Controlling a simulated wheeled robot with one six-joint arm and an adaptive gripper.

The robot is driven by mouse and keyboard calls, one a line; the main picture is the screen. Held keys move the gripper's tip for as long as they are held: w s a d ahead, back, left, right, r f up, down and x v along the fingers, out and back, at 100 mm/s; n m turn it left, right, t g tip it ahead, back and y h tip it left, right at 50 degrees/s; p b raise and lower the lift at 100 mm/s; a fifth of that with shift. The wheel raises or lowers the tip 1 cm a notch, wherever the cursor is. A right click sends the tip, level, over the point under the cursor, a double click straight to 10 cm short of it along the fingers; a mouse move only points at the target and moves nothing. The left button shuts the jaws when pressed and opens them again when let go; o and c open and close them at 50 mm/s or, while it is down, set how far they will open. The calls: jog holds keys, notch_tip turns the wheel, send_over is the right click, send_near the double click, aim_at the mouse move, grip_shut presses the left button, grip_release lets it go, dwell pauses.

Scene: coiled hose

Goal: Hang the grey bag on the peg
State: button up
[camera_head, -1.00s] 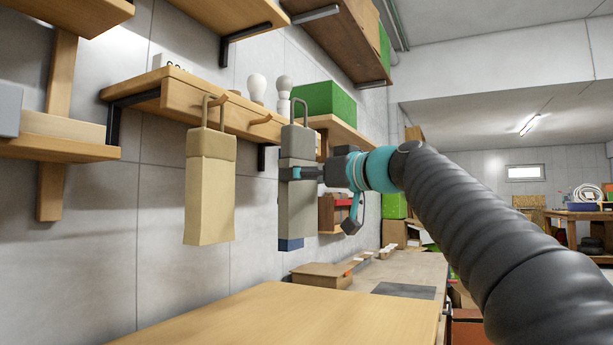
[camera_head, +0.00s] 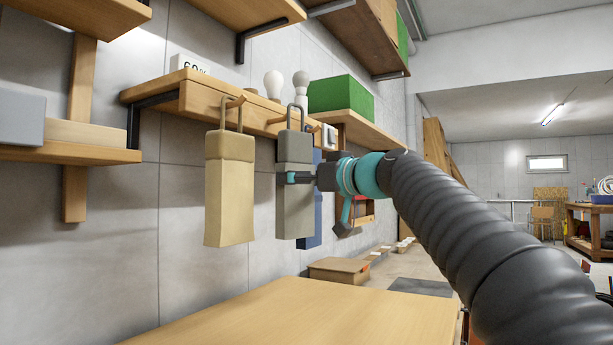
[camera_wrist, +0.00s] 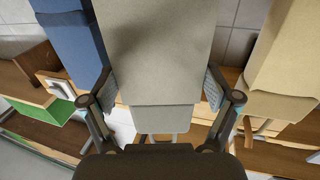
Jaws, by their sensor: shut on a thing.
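The grey bag (camera_head: 295,212) hangs upright in my gripper (camera_head: 298,178), whose fingers are shut on its upper part from both sides. Its thin handle loop (camera_head: 303,112) stands up in front of the wooden rail. A wooden peg (camera_head: 277,121) sticks out of the rail beside the loop; I cannot tell whether the loop is around it or only in front of it. In the wrist view the grey bag (camera_wrist: 155,45) fills the middle between the fingers (camera_wrist: 160,90), with its handle mostly hidden low in the picture.
A tan bag (camera_head: 230,195) hangs close on the left, also in the wrist view (camera_wrist: 285,55). A blue bag (camera_head: 314,222) hangs behind on the right. Bulbs (camera_head: 274,84) and a green box (camera_head: 341,95) stand above the rail. A wooden tabletop (camera_head: 300,318) lies below.

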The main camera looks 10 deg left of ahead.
jog(key=shift+w+a+f, duration=0.2)
jog(key=shift+a, duration=0.5)
jog(key=shift+w+a+f, duration=0.15)
jog(key=shift+w+a, duration=0.1)
jog(key=shift+a, duration=0.45)
jog(key=shift+w+a+f, duration=0.2)
jog(key=shift+a, duration=0.5)
jog(key=o, duration=1)
jog(key=v, duration=1.2)
